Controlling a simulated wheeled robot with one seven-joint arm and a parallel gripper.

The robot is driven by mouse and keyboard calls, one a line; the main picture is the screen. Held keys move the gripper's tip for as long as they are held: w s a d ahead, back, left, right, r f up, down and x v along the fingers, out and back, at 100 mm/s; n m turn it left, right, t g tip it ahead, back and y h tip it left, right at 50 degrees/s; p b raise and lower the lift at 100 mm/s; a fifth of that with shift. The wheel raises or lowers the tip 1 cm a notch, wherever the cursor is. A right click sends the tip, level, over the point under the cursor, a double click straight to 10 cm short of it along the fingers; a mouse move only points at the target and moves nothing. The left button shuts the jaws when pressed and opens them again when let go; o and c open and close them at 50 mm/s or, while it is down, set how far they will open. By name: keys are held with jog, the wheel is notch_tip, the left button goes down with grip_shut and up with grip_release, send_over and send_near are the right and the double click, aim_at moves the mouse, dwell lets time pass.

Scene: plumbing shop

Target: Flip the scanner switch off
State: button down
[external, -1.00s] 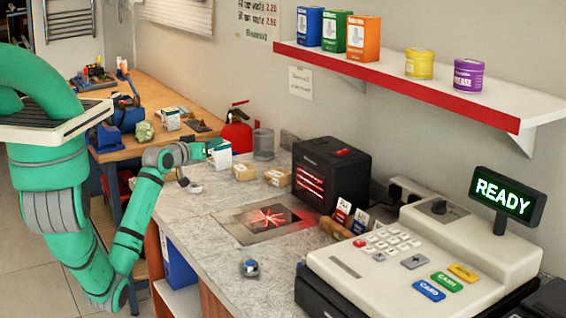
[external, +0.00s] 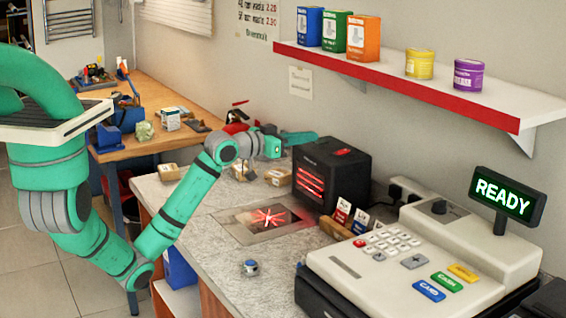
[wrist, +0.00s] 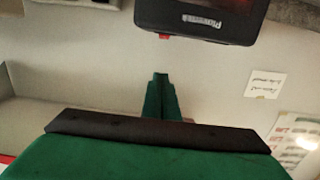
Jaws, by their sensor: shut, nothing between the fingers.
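The scanner (external: 332,178) is a black box with glowing red slits, standing on the counter against the wall. A small red switch (external: 343,152) shows on its top. In the wrist view the scanner (wrist: 200,22) is at the top edge, appearing upside down, and the red switch (wrist: 163,36) sticks out at its lower edge. My gripper (external: 308,137) is shut and empty, at the scanner's far left, slightly above its top. In the wrist view the green fingers of my gripper (wrist: 160,85) are together, pointing toward the switch, with a visible gap. The switch's position is too small to read.
A shelf (external: 400,80) with tins and boxes juts from the wall above the counter. The cash register (external: 430,245) stands at right, and card packets (external: 342,215) stand beside the scanner. Small boxes (external: 278,176) sit left of it. The front counter is mostly clear.

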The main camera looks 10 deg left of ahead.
send_over(337, 153)
jog(key=shift+s+a+f, duration=0.3)
jog(key=shift+s+f, duration=0.05)
jog(key=shift+s, duration=0.05)
jog(key=shift+w+d+f, duration=0.1)
jog(key=shift+w+f, duration=0.1)
jog(key=shift+f, duration=1)
jog(key=shift+d+f, duration=0.15)
jog(key=shift+f, duration=0.65)
jog(key=shift+w, duration=0.1)
jog(key=shift+w+d+f+g+y, duration=0.1)
jog(key=shift+g+y, duration=0.3)
notch_tip(337, 153, up, 4)
jog(key=shift+r, duration=0.15)
jog(key=r+v, duration=0.2)
jog(key=v, duration=0.7)
